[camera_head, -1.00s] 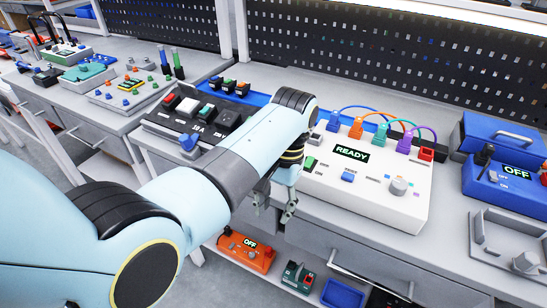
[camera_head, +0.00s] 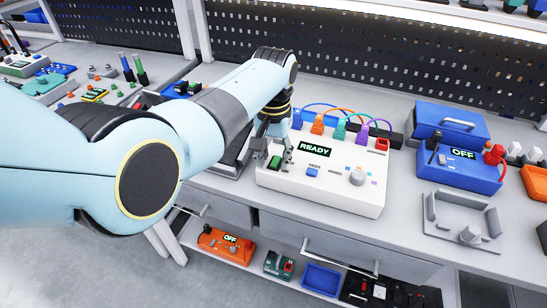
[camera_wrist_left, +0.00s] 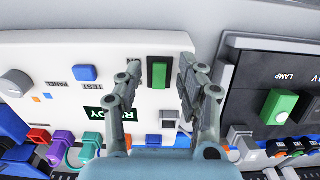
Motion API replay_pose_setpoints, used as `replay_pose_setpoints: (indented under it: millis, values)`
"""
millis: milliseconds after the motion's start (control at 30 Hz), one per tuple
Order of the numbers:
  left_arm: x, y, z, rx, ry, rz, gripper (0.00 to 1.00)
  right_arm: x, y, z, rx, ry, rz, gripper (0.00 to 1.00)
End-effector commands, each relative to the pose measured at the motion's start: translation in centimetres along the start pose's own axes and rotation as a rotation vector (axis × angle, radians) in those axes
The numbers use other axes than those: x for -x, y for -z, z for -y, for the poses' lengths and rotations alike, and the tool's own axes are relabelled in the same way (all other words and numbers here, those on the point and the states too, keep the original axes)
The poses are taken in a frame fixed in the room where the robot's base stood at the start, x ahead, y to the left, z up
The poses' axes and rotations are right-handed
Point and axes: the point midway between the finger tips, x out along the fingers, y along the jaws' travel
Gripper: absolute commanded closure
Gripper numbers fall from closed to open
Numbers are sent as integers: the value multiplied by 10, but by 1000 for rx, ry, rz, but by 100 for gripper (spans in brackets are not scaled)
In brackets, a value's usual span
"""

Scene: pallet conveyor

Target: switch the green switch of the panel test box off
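The panel test box is a white box (camera_head: 330,189) on the bench, with a lit READY display (camera_head: 314,149) and several coloured plugs along its back. Its green switch (camera_head: 274,162) sits near the left edge; the wrist view shows it as a green rocker in a dark frame (camera_wrist_left: 159,73). My left gripper (camera_head: 277,155) is over that switch. In the wrist view my left gripper (camera_wrist_left: 159,76) is open, one finger on each side of the switch, with nothing held. Whether the fingertips touch the box is unclear. My right gripper is not in view.
A dark box with a green button (camera_wrist_left: 279,107) stands close beside the white box. A blue test box (camera_head: 460,170) showing OFF and a grey fixture (camera_head: 462,220) are to the right. An orange box (camera_head: 227,245) lies on the shelf below.

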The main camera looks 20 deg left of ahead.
Motion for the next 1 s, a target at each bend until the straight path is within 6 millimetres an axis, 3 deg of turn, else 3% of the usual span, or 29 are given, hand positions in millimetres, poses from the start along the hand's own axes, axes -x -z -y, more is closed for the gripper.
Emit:
replay_pose_setpoints:
  millis: [367,667,867,1000]
  values:
    - [-6,0,0,1,0,-1,63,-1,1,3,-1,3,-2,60]
    - [-6,0,0,1,0,-1,100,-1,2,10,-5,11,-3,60]
    - [-6,1,0,1,0,4,100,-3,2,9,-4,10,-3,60]
    - [-10,5,0,0,0,72,100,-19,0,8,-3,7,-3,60]
